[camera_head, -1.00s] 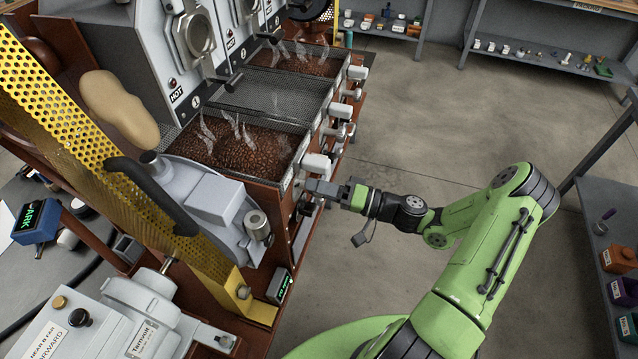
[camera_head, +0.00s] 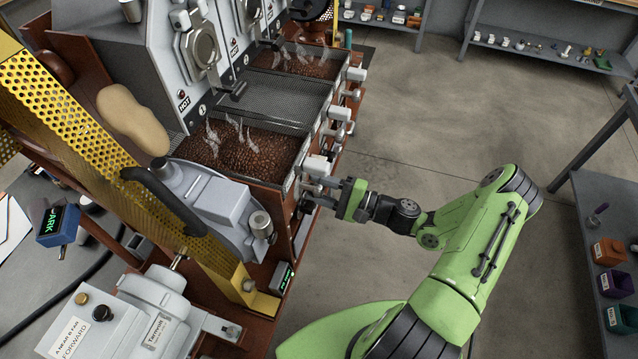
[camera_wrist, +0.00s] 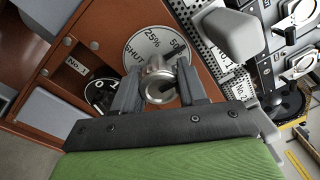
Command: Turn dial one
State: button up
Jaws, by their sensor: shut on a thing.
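In the wrist view a round metal knob (camera_wrist: 157,82) stands in front of a pale dial plate (camera_wrist: 148,38) marked SHUT, 25% and a partly hidden 50. My gripper (camera_wrist: 158,90) is shut on this knob, with one dark finger on each side of it. The lower part of the plate is hidden behind the knob and fingers. A No.1 label (camera_wrist: 77,65) is on the brown panel to the left. In the head view my gripper (camera_head: 313,190) is at the roaster's front face, below a white handle (camera_head: 317,166); the knob is too small to make out there.
A black dial (camera_wrist: 100,96) marked 0 and 1 sits close left of my gripper. A grey handle (camera_wrist: 230,36) juts out close on the right. Steaming beans fill the near tray (camera_head: 236,146). The floor (camera_head: 420,130) right of the roaster is clear.

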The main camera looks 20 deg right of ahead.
jog(key=m+p, duration=0.2)
jog(key=m, duration=0.3)
jog(key=shift+m, duration=0.4)
jog(key=m+p, duration=0.1)
jog(key=m, duration=0.3)
jog(key=shift+f+m+h+p, duration=0.1)
jog(key=shift+m+h+p, duration=0.3)
jog(key=o, duration=1.1)
jog(key=shift+c, duration=0.2)
jog(key=shift+d, duration=0.1)
jog(key=b+v, duration=0.1)
jog(key=v, duration=1.4)
jog(key=shift+s+d, duration=0.25)
